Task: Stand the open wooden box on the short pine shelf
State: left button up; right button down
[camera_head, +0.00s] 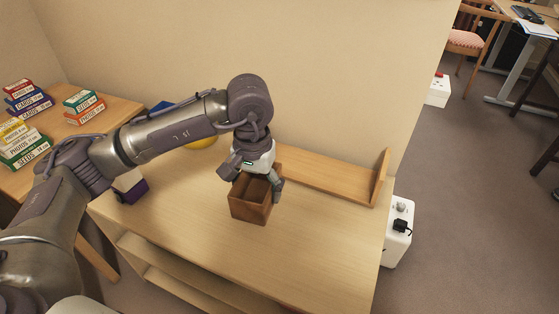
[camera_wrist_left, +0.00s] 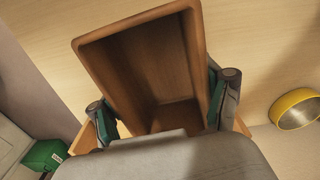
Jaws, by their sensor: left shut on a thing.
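The open wooden box (camera_head: 250,207) is brown, with its open side up. My left gripper (camera_head: 254,178) comes down over it from above and is shut on its sides. In the left wrist view the box (camera_wrist_left: 150,60) sits between the two green-padded fingers, and its inside looks empty. I cannot tell whether the box touches the desk top or hangs just above it. The short pine shelf (camera_head: 325,177) lies at the back of the desk along the wall, with an upright end at its right; its left part is hidden behind my arm and gripper. My right gripper is not in view.
The pale wooden desk (camera_head: 310,240) is clear in front and to the right. A yellow round thing (camera_head: 202,142) is behind my arm; a yellow ring shows in the left wrist view (camera_wrist_left: 297,108). Card boxes (camera_head: 28,147) stack on the left table.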

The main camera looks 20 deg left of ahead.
aim_at(348, 179)
jog(key=i+l+u, duration=0.25)
jog(key=l, duration=0.8)
jog(key=k+l+u, duration=0.1)
jog(key=l+u, duration=0.15)
jog(key=l, duration=0.8)
jog(key=i+l+u, duration=0.1)
jog(key=i+l, duration=0.3)
jog(key=i, duration=0.05)
